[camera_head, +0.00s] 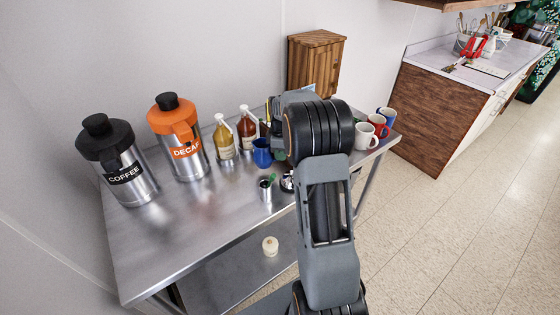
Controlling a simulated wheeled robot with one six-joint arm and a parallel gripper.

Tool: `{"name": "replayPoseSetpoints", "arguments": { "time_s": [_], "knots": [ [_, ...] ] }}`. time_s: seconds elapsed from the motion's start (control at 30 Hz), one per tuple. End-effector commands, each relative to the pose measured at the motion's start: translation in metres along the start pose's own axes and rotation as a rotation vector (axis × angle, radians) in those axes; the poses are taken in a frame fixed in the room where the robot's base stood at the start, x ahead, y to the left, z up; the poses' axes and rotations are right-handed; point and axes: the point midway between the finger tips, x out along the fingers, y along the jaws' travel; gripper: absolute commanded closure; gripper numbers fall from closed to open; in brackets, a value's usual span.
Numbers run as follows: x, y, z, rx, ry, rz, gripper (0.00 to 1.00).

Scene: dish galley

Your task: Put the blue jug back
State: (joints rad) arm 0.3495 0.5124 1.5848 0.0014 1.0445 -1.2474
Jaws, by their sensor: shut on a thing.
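The blue jug (262,153) is small and stands upright at the steel table, just left of my arm and in front of the syrup bottles. My gripper (276,146) is at the jug's right side, shut on it. My own arm covers much of the gripper, and the fingertips are hard to make out. I cannot tell whether the jug's base touches the tabletop.
The steel table (160,237) carries a coffee urn (125,173), a decaf urn (188,155), syrup bottles (224,138) and a small metal cup (265,190). The table's front left is clear.

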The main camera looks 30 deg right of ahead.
Motion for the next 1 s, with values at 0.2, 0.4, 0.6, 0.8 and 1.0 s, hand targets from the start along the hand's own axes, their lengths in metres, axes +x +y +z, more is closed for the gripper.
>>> {"name": "replayPoseSetpoints", "arguments": {
  "time_s": [0.2, 0.4, 0.6, 0.8, 1.0],
  "knots": [
    [0.020, 0.000, 0.001, 0.002, 0.000, -0.001, 1.00],
    [0.037, 0.000, 0.000, -0.001, 0.001, 0.001, 1.00],
    [0.039, 0.000, -0.001, -0.002, 0.001, 0.003, 1.00],
    [0.042, 0.000, -0.001, -0.003, 0.001, 0.002, 1.00],
    [0.043, -0.001, -0.001, -0.003, 0.000, 0.001, 0.74]
  ]
}}
